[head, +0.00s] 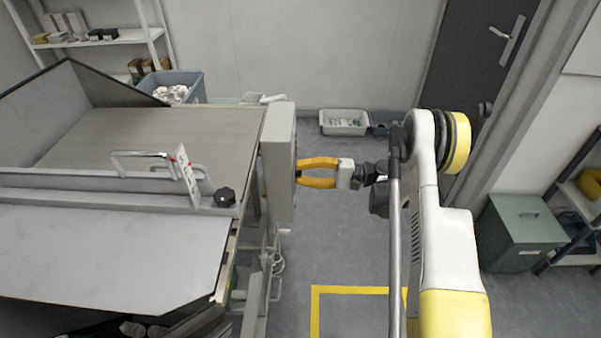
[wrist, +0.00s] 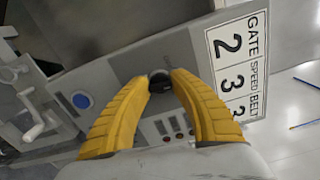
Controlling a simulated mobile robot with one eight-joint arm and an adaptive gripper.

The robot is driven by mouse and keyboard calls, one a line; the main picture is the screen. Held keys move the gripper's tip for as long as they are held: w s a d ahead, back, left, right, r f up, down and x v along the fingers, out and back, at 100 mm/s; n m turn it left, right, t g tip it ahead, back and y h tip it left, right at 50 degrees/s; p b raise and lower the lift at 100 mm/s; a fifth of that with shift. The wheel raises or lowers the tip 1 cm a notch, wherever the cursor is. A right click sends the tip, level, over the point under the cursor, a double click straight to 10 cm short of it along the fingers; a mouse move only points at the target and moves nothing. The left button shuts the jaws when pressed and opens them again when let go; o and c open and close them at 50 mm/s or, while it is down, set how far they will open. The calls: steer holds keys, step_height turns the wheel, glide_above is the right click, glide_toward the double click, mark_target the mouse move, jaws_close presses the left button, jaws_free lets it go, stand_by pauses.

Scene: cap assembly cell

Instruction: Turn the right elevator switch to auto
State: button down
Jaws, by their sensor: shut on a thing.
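In the wrist view, my gripper (wrist: 160,78) has its two yellow fingers closed around a small dark round switch knob (wrist: 159,84) on a grey control panel (wrist: 125,72). The fingertips cover the sides of the knob, and its pointer setting cannot be read. In the head view, my gripper (head: 299,173) reaches from the right to the face of the grey control box (head: 279,150) at the machine's end. The switch itself is hidden there.
A blue button (wrist: 81,100) and a crank handle (wrist: 35,125) are left of the fingers. Several small round controls (wrist: 168,130) lie between them. A label plate (wrist: 235,60) reads gate, speed, belt.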

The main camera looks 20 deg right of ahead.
steer(key=shift+n, duration=0.9)
steer(key=c, duration=1.1)
jaws_free()
steer(key=shift+a, duration=0.1)
steer(key=v, duration=1.2)
